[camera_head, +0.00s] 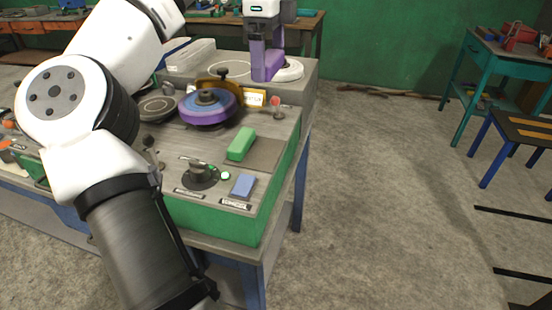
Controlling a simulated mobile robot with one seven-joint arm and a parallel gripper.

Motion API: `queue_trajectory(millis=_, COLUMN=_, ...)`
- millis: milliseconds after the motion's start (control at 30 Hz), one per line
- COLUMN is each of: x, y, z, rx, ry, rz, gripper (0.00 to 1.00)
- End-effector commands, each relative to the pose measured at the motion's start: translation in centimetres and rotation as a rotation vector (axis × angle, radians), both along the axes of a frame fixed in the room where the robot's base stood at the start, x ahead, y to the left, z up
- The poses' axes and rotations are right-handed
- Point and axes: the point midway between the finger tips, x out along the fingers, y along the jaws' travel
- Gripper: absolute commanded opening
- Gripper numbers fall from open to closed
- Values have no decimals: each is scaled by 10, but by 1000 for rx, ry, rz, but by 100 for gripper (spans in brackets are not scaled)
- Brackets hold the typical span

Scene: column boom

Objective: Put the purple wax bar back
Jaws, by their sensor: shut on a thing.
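My gripper (265,55) is at the back right of the machine bench, pointing down beside a white ring. It is shut on the purple wax bar (272,66), seen as a purple block low at its fingers. The purple of the fingers and of the bar run together, so the bar's exact outline is unclear. A green bar (241,144) lies on a dark grey pad (262,156) on the bench's front right. A smaller blue block (243,185) lies in front of it, near a label plate.
A purple-blue wheel (208,108) with an orange-brown guard stands left of my gripper. A red-knobbed lever (275,101), a black knob (199,171) and the white ring (289,70) are also on the bench. Open floor lies to the right.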

Motion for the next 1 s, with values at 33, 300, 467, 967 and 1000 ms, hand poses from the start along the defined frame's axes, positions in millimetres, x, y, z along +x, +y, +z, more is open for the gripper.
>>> queue_trajectory(millis=33, x=0, y=0, z=-11, rx=-1, ry=3, rz=0, gripper=68)
queue_trajectory(millis=300, x=0, y=0, z=-80, rx=-5, ry=5, rz=-2, gripper=68)
queue_trajectory(millis=467, x=0, y=1, z=-117, rx=1, ry=0, rz=3, gripper=68)
queue_trajectory(millis=967, x=0, y=0, z=-183, rx=1, ry=0, rz=2, gripper=68)
queue_trajectory(millis=1000, x=0, y=0, z=-188, rx=1, ry=0, rz=2, gripper=68)
